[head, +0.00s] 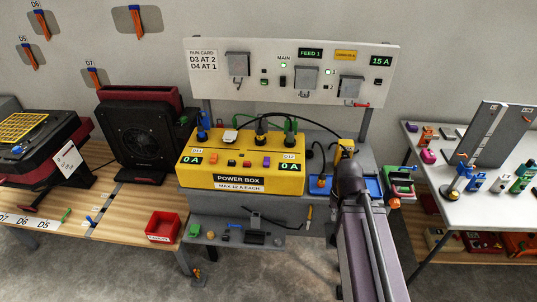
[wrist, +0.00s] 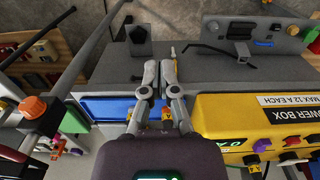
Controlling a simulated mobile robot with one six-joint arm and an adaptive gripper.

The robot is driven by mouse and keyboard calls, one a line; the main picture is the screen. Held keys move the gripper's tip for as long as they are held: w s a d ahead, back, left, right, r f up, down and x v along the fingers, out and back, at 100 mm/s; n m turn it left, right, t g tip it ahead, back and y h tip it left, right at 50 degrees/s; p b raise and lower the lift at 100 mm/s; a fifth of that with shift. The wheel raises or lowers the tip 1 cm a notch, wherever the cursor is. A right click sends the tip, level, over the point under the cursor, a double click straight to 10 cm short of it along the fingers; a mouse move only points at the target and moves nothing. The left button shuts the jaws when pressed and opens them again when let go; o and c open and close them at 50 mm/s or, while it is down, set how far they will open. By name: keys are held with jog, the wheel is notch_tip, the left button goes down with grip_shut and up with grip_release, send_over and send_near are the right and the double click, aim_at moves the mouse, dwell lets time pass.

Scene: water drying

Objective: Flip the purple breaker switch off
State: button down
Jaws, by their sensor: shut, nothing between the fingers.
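The yellow power box (head: 240,182) stands on the grey bench with a row of small switches across its front. My gripper (wrist: 159,72) is shut and empty. It is beside the end of the box, over the grey bench and blue tray, apart from the purple switch. In the head view my arm hides the fingertips.
A blue tray (wrist: 112,107) lies beside the box. A panel (head: 205,80) on posts rises behind it, and black and green cables arch over the box top. A black fan unit (head: 140,140) stands left. A white table (head: 465,210) with bottles stands right. A lower shelf holds small parts.

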jog(key=shift+w, duration=0.15)
notch_tip(320, 180, up, 15)
jog(key=n+t+p, duration=0.1)
jog(key=n+p, duration=1.4)
jog(key=n, duration=0.3)
send_over(268, 159)
jog(key=s, duration=0.2)
jog(key=shift+a+f, duration=0.15)
jog(key=shift+f, duration=0.05)
jog(key=shift+w+f+b, duration=0.1)
jog(key=shift+b, duration=0.25)
jog(key=f+b, duration=0.4)
jog(key=w+f+b, duration=0.1)
jog(key=f+b, duration=0.8)
jog(key=shift+w+f, duration=0.25)
jog(key=shift+w, duration=0.05)
jog(key=shift+b, duration=0.35)
jog(key=shift+f, duration=0.1)
